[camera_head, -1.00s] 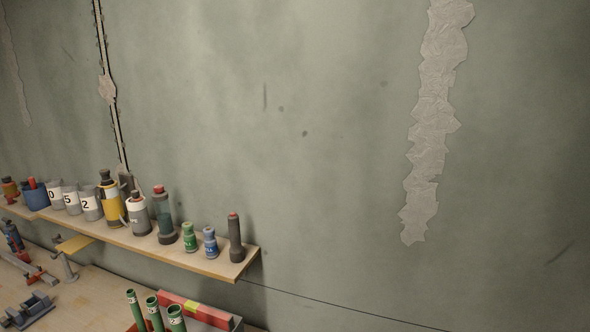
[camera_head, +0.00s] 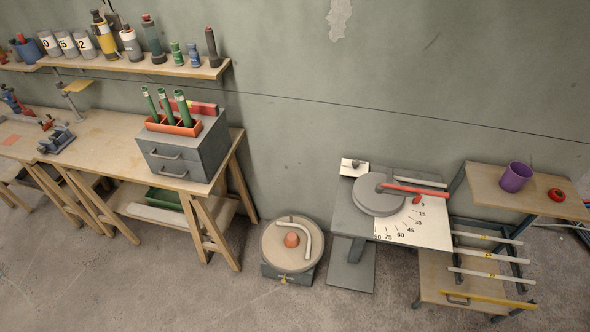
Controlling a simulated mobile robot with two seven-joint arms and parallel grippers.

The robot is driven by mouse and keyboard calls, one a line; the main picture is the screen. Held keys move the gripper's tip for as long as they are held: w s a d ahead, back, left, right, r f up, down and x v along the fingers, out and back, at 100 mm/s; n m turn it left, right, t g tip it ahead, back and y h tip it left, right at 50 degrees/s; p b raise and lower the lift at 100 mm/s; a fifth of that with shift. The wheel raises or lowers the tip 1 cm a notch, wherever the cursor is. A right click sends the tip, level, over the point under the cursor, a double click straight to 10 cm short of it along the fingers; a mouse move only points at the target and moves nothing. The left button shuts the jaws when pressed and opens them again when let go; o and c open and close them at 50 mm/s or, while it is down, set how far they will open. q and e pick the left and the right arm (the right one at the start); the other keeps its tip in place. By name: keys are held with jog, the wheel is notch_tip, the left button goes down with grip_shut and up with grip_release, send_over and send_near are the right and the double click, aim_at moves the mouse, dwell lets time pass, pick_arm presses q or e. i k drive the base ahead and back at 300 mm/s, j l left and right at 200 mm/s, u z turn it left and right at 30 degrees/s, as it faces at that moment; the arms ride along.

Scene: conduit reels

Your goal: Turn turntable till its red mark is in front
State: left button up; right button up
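A low round turntable (camera_head: 272,257) with a beige top stands on a dark base on the floor, right of the workbench. A pale bent pipe (camera_head: 306,236) and an orange-red round thing (camera_head: 291,240) lie on its top. A small yellowish piece (camera_head: 284,280) shows at the front of the base. I cannot make out a separate red mark on the rim. Neither of my grippers is in view.
Right of the turntable is a bending table with a grey disc (camera_head: 378,195), red lever (camera_head: 415,190) and angle scale. Further right, a rack carries a purple cup (camera_head: 515,177). The workbench (camera_head: 110,130) holds a grey drawer box (camera_head: 185,150). Floor in front is clear.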

aim_at(283, 248)
jog(key=k+l, duration=0.1)
jog(key=l+u, duration=0.5)
jog(key=l, duration=0.7)
jog(key=j+z, duration=0.25)
jog(key=j, duration=0.4)
jog(key=j+z, duration=0.25)
jog(key=j, duration=0.4)
jog(key=j+z, duration=0.25)
jog(key=j, duration=0.35)
jog(key=k+j+z, duration=0.1)
jog(key=j+z, duration=0.15)
jog(key=j, duration=0.4)
